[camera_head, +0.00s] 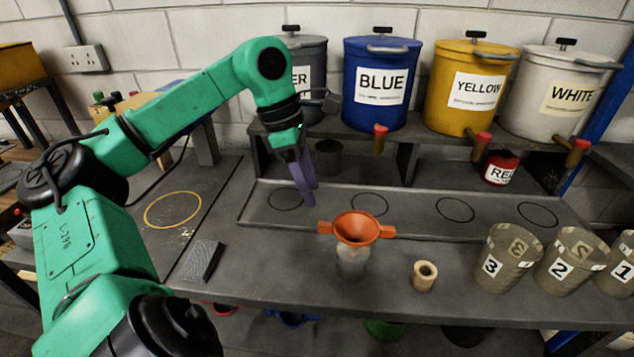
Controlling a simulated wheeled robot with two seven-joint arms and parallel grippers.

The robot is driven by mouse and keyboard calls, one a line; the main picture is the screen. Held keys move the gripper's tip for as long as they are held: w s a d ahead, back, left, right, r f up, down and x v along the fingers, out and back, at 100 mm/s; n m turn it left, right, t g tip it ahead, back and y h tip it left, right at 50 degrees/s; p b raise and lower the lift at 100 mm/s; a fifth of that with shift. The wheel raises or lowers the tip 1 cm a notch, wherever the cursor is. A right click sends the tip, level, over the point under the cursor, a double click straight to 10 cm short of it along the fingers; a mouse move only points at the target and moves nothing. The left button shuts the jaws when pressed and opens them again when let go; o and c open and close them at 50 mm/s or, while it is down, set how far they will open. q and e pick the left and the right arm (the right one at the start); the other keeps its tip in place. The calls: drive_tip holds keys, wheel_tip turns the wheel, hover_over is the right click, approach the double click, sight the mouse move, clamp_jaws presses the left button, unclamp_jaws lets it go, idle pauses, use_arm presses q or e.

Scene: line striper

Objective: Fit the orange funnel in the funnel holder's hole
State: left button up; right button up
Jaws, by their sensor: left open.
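The orange funnel (357,228) is upright, wide mouth up, with a tab on each side, near the middle of the bench. A pale translucent piece (352,263) shows directly below it; I cannot tell whether this is the funnel's spout or a separate vessel under it. A short tan cylinder with a round hole in its top (423,276) stands to the right of the funnel; I cannot tell whether it is the funnel holder. My left gripper (306,190), with purple fingers pointing down, is open and empty, behind and left of the funnel, apart from it. My right gripper is out of view.
Cups numbered 3 (508,258), 2 (568,263) and 1 (618,265) stand at the right. Paint drums, including blue (381,95) and yellow (465,95), line the back shelf. A red can (501,168) sits below. A dark block (201,261) lies at left.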

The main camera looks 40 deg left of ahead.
sight(324, 223)
use_arm(q)
drive_tip(key=b+x, duration=0.2)
drive_tip(key=x, duration=0.5)
drive_tip(key=shift+d+f, duration=0.15)
drive_tip(key=shift+f, duration=0.2)
drive_tip(key=shift+d+f, duration=0.2)
drive_tip(key=shift+f, duration=0.5)
drive_tip(key=shift+w, duration=0.1)
clamp_jaws()
drive_tip(key=shift+r, duration=0.1)
